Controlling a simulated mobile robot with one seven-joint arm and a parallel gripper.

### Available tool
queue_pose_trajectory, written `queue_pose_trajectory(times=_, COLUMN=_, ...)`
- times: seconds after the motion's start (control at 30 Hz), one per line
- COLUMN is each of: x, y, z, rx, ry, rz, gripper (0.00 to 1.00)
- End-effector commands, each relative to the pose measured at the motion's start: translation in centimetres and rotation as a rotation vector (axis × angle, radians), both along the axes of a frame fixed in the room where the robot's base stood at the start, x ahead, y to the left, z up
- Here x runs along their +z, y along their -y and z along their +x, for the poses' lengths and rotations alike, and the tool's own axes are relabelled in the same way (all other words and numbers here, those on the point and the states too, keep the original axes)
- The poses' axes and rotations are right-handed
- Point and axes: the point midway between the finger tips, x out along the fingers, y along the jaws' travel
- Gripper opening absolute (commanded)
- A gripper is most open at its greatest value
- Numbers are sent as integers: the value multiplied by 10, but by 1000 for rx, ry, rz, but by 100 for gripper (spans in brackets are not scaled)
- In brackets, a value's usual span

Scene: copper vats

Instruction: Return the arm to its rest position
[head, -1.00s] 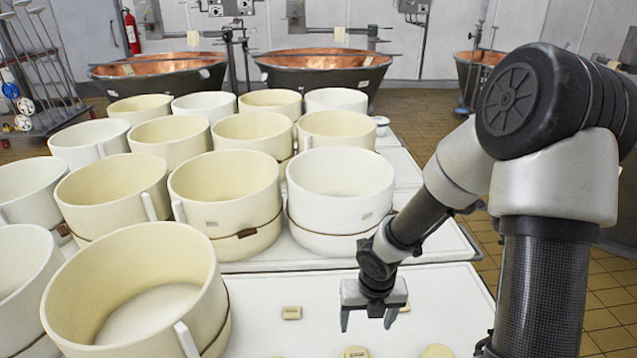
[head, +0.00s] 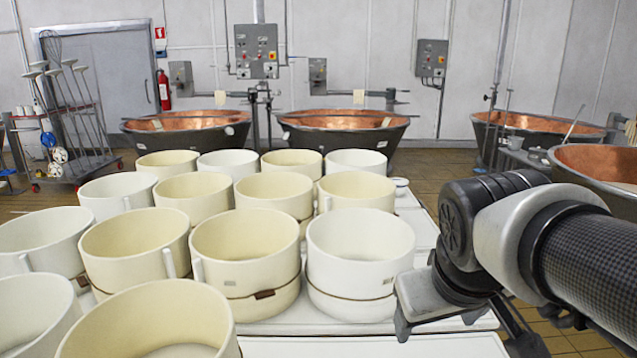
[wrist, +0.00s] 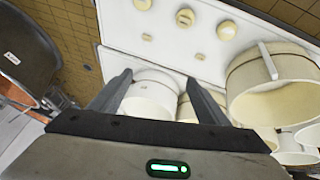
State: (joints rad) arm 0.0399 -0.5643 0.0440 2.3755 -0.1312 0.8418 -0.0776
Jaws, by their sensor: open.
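My arm is folded in at the right side of the head view, with the elbow bent and the grey wrist part close to the camera. My gripper (wrist: 158,82) shows clearly in the wrist view, where its two dark fingers stand wide apart with nothing held between them. The wrist view looks down past the fingers at the white table (wrist: 165,52) and the vats.
Several cream and white vats (head: 245,250) fill the table on the left. Several small pale pieces (wrist: 181,17) lie on the table. Copper vats (head: 345,122) stand along the back wall, another (head: 600,165) at right.

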Motion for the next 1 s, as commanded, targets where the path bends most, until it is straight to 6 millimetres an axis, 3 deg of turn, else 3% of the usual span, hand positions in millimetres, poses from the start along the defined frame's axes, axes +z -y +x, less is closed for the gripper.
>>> queue_pose_trajectory(times=0.23, x=-34, y=-26, z=-59, rx=-102, ry=12, rz=204, gripper=70)
queue_pose_trajectory(times=0.27, x=-10, y=-25, z=-56, rx=-101, ry=11, rz=197, gripper=70)
queue_pose_trajectory(times=0.3, x=0, y=-25, z=-55, rx=-100, ry=9, rz=193, gripper=70)
queue_pose_trajectory(times=0.7, x=91, y=-24, z=-54, rx=-98, ry=8, rz=188, gripper=70)
queue_pose_trajectory(times=0.83, x=108, y=-24, z=-54, rx=-97, ry=8, rz=188, gripper=70)
queue_pose_trajectory(times=1.0, x=109, y=-24, z=-54, rx=-97, ry=8, rz=188, gripper=70)
